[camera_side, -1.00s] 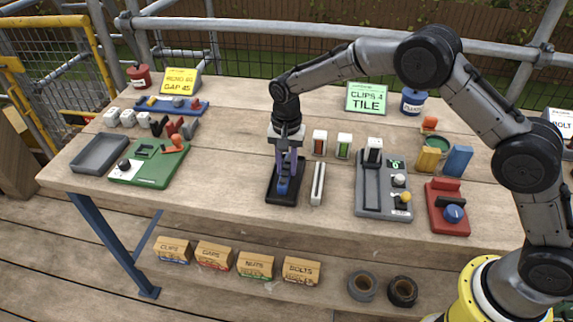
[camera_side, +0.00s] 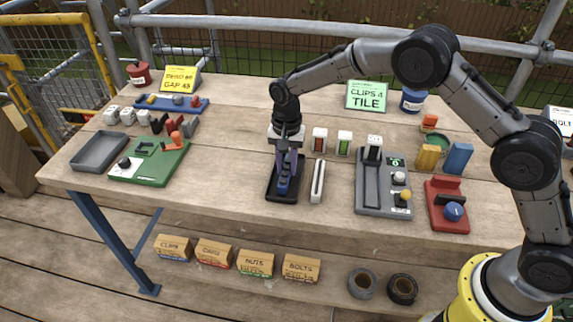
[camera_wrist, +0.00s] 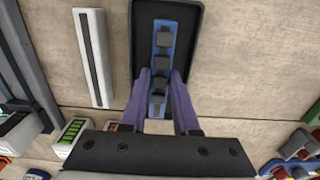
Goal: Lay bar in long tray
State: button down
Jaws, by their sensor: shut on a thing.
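The bar (camera_wrist: 162,48) is blue with several dark grey blocks along its top. My gripper (camera_wrist: 163,88) has its two purple fingers shut on the bar, one on each side, near the bar's lower end in the wrist view. The bar (camera_side: 283,186) also shows in the side view, below my gripper (camera_side: 287,172). The black long tray (camera_side: 270,194) lies flat on the bench under the bar. In the wrist view the tray (camera_wrist: 195,40) shows around the bar's upper part, and the bar runs lengthwise with it. I cannot tell whether the bar touches the tray floor.
A pale slotted strip (camera_side: 317,182) lies just right of the tray. A grey fixture (camera_side: 367,207) and a red one (camera_side: 449,223) stand farther right. A green board (camera_side: 150,168) and an empty grey tray (camera_side: 98,152) are at the left. Bench left of the tray is clear.

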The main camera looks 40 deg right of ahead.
dwell(0.3)
jog(key=c, duration=0.6)
grip_release()
jog(key=shift+r, duration=3.45)
